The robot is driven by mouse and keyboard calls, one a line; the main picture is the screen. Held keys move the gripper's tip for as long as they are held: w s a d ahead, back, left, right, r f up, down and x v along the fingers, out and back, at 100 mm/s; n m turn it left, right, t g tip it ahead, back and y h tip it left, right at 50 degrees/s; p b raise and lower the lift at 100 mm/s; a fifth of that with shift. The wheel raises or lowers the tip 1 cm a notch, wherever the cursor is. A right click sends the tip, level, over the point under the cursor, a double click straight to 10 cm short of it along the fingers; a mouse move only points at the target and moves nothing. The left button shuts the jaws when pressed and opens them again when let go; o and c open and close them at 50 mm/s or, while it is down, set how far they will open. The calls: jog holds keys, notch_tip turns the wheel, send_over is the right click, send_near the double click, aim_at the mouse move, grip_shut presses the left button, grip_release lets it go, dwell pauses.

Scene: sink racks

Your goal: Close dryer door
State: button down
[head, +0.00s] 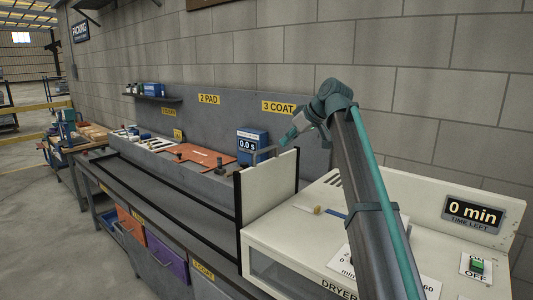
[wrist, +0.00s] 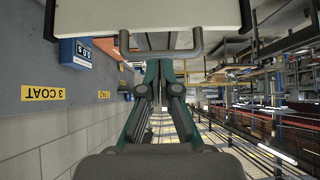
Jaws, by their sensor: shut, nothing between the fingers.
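The dryer (head: 310,245) is a cream box at the lower right of the head view, with a grey display reading "0 min". Its cream door (head: 268,190) stands upright at the dryer's left end, so it is open. The door's edge also fills the top of the wrist view (wrist: 150,14), with a U-shaped metal handle (wrist: 160,53) on it. My gripper (head: 287,137) is above the door's top edge. In the wrist view my gripper (wrist: 160,68) is shut and empty, its tips close to the handle's bar; I cannot tell whether they touch.
A green ON/OFF switch (head: 477,265) is on the dryer's right side. A blue timer box (head: 252,140) reading "0.0 s" stands behind the door. A long grey bench (head: 150,175) with trays runs left along the block wall. Open floor (head: 35,225) lies at left.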

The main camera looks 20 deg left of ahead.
jog(key=p, duration=0.3)
send_over(267, 196)
jog(key=d, duration=0.1)
notch_tip(267, 196, down, 7)
jog(key=shift+d+r, duration=0.15)
jog(key=shift+d, duration=0.05)
jog(key=shift+s, duration=0.1)
notch_tip(267, 196, down, 15)
jog(key=b, duration=0.6)
jog(key=shift+r, duration=0.2)
